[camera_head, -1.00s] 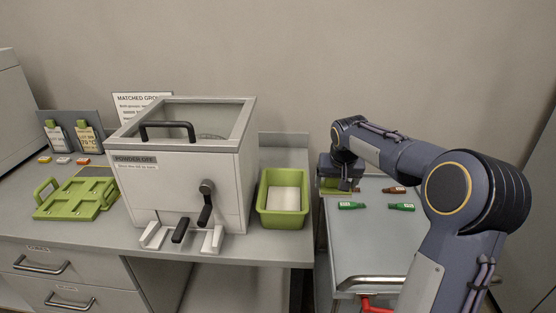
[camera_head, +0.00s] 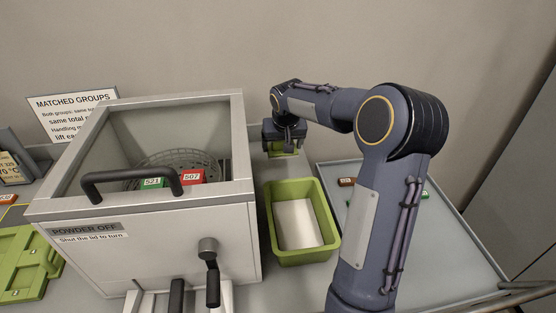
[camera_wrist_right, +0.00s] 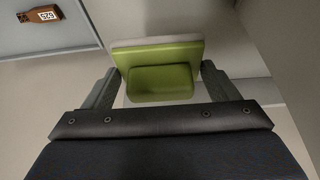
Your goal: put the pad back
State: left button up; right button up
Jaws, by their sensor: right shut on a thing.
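My right gripper (camera_head: 284,139) is shut on a green block with a pale flat layer, which looks like the pad (camera_head: 280,149). It holds the pad behind the far end of the green bin (camera_head: 277,258), near the back of the counter. In the right wrist view the pad (camera_wrist_right: 160,82) sits between both fingers of my right gripper (camera_wrist_right: 153,88). The bin holds a white flat block (camera_head: 297,223). I cannot tell whether the pad touches anything below. My left gripper is not in view.
A white box machine (camera_head: 160,255) marked "POWDER OFF" stands left of the bin, with a black handle (camera_head: 130,175). A basket (camera_head: 180,160) with green and red tagged pieces shows inside. A grey tray (camera_head: 465,245) with small pieces lies right. A sign (camera_head: 72,110) stands behind.

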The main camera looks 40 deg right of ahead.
aim_at(282, 170)
jog(key=shift+f, duration=3.2)
jog(key=shift+f, duration=0.1)
jog(key=o, duration=0.9)
jog(key=shift+r, duration=0.3)
jog(key=v, duration=1.1)
jog(key=shift+s+a+r, duration=0.1)
jog(key=shift+s+r, duration=0.15)
jog(key=shift+r, duration=0.05)
